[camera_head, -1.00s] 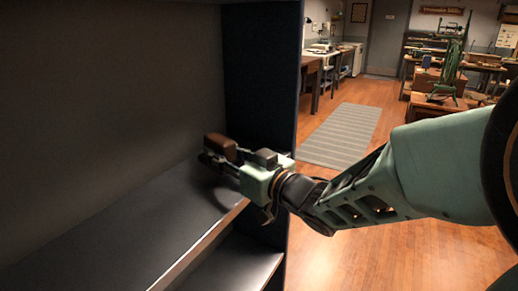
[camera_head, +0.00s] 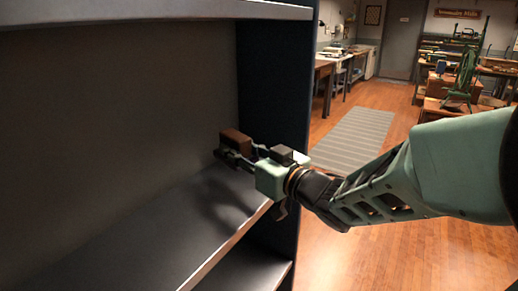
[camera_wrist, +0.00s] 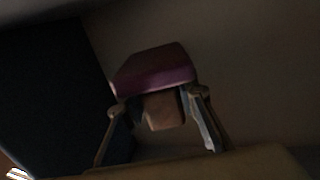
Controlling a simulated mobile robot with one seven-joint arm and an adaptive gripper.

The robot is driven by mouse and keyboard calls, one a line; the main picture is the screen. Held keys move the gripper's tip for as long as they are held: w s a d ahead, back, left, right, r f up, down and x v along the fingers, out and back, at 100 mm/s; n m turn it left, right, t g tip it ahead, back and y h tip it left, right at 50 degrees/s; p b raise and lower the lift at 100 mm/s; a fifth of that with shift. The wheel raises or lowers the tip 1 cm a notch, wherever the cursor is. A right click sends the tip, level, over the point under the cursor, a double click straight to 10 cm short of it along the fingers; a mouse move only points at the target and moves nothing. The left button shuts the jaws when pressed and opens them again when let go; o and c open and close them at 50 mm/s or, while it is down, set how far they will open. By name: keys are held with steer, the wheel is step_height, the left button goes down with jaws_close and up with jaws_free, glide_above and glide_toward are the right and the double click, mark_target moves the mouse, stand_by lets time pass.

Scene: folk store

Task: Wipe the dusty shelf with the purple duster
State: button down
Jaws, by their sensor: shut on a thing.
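The duster has a brown block (camera_head: 235,142) in the head view. In the wrist view its purple pad (camera_wrist: 155,70) and brown handle (camera_wrist: 163,111) show. My gripper (camera_head: 237,155) is shut on the duster. Its two fingers stand on either side of the handle in the wrist view. The shelf board (camera_head: 150,235) is dark grey with a lighter front edge. The duster is near the board's right end, apparently above it, with a shadow on the board below. Dust on the board cannot be made out.
A dark side panel (camera_head: 273,90) closes the shelf on the right, close to my gripper. An upper board (camera_head: 150,12) runs above and a lower board (camera_head: 250,270) below. The board to the left is clear. Wooden floor (camera_head: 370,255) lies outside.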

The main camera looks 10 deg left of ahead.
mark_target(236, 135)
steer(key=shift+r, duration=0.65)
steer(key=shift+r+p, duration=1.55)
steer(key=shift+p, duration=0.05)
steer(key=shift+w, duration=0.1)
